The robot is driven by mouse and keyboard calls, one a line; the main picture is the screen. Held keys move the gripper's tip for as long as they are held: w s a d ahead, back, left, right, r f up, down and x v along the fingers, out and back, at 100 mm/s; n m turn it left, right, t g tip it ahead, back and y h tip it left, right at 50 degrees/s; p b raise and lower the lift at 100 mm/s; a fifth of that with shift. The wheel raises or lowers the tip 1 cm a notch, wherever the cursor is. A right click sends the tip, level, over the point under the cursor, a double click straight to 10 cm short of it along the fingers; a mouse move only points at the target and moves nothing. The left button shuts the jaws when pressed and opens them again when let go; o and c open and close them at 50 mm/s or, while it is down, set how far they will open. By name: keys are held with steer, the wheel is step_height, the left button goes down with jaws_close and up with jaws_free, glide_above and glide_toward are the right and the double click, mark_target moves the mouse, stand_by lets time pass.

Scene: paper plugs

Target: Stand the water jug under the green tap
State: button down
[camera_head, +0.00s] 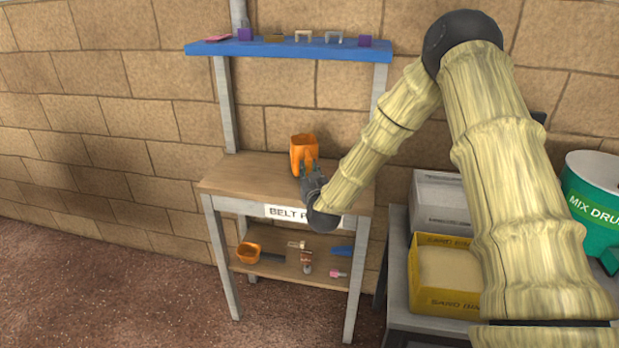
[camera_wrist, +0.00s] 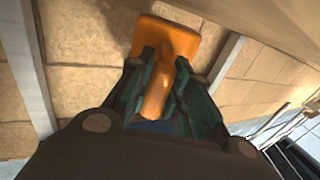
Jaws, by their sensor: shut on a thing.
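An orange open-topped jug (camera_head: 303,141) is at the wooden bench, below the blue shelf. I cannot tell whether its base touches the bench top. My gripper (camera_head: 308,172) is at the near side of the jug. In the wrist view, the green fingers of my gripper (camera_wrist: 160,95) are closed on the handle of the orange jug (camera_wrist: 182,32), which points toward the camera. The gripper hides part of the jug, and I cannot see whether it holds water. No green tap can be made out in either view.
The wooden bench (camera_head: 240,175) has a lower shelf (camera_head: 280,268) with another orange container (camera_head: 248,252) and small tools. A blue shelf (camera_head: 285,50) above carries small items. A yellow sand bin (camera_head: 420,300), a grey bin (camera_head: 440,200) and a green mix drum (camera_head: 590,205) stand right.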

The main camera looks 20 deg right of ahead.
steer(key=shift+f, duration=1.2)
steer(key=shift+f, duration=0.15)
steer(key=c, duration=1.3)
jaws_free()
